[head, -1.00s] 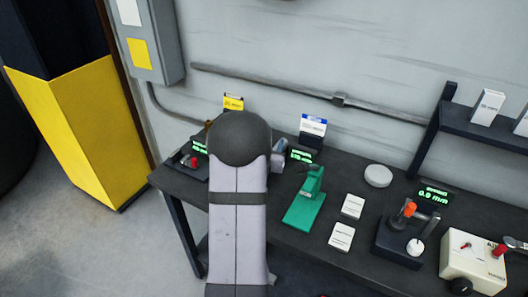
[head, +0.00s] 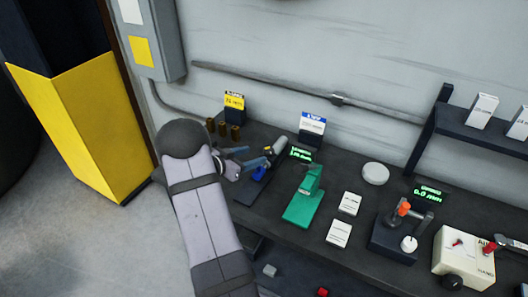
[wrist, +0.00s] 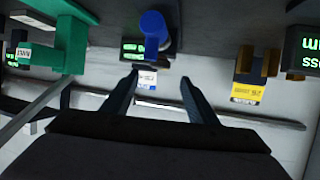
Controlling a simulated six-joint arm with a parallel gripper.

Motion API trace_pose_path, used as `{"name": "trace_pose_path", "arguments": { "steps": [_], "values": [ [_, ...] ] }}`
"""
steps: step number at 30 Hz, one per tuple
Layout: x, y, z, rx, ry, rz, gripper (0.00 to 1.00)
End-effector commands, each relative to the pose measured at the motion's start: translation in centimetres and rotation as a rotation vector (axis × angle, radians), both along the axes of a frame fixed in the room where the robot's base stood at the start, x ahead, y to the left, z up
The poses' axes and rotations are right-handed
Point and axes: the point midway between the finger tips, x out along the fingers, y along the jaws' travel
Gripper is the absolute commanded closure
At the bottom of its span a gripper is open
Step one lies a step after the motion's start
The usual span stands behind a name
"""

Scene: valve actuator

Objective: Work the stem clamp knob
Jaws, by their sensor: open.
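My gripper (head: 256,163) is open and empty at the far left part of the bench, beside a blue-topped fixture (head: 259,174). In the wrist view the blue knob-like part (wrist: 153,27) is beyond my two spread fingertips (wrist: 159,80), with no finger closed on it. A green display (head: 300,155) stands just behind the fixture. To the right, another dark fixture (head: 385,240) carries an orange-topped part (head: 403,209) and a white knob (head: 409,244). No readable label shows which part is the stem clamp knob.
A green press-like tool (head: 305,200) stands right of my gripper; it also shows in the wrist view (wrist: 70,42). Brass cylinders (head: 222,129) and a yellow card (head: 235,101) are behind. A cream control box (head: 466,258) is at right.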

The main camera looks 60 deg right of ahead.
Motion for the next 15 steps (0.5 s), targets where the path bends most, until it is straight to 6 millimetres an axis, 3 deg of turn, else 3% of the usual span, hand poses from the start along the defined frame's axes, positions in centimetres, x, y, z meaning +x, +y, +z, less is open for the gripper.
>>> {"name": "trace_pose_path", "arguments": {
  "steps": [15],
  "values": [
    [-1.4, -4.8, -1.9, 0.001, 0.000, -0.002, 0.47]
  ]
}}
